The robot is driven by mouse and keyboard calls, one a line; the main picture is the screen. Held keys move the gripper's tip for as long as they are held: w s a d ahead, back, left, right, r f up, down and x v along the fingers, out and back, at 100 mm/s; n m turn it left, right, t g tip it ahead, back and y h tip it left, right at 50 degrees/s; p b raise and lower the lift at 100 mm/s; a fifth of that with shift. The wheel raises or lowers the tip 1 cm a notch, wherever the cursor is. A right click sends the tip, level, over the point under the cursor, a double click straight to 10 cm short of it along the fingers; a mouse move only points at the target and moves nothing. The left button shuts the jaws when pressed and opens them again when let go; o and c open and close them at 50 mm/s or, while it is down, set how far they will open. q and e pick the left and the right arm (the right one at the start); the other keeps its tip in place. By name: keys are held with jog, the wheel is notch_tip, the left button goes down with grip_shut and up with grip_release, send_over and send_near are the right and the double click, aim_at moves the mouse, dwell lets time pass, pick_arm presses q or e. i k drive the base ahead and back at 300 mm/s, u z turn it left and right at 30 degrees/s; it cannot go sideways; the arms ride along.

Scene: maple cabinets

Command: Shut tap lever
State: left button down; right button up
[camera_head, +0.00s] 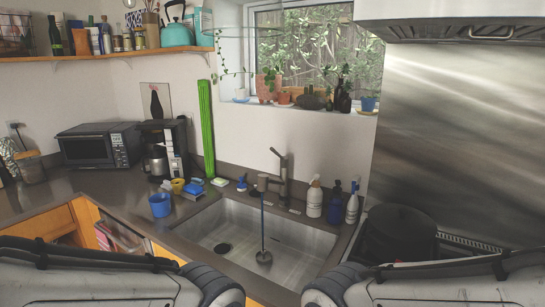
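The tap (283,182) stands on the counter behind the sink, under the window. Its lever (274,152) is at the top and tilts up toward the left. The spout (264,181) points out over the basin. A thin dark bluish column (263,225) runs from below the spout to a round patch on the basin floor; it looks like running water. The sink (215,235) is a steel basin set in the dark counter. My two arms show only as large grey links along the bottom edge. Neither gripper is in view, and nothing touches the tap.
A soap bottle (314,198) and a blue bottle (335,203) stand right of the tap. A blue cup (160,205) stands left of the sink. A dark pot (400,232) is at the right. The space above the basin is open.

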aim_at(274, 151)
jog(key=u, duration=0.5)
jog(key=k, duration=0.55)
jog(key=u, duration=0.9)
jog(key=i, duration=1.7)
jog(key=z, duration=1.3)
jog(key=i, duration=0.65)
jog(key=z, duration=0.75)
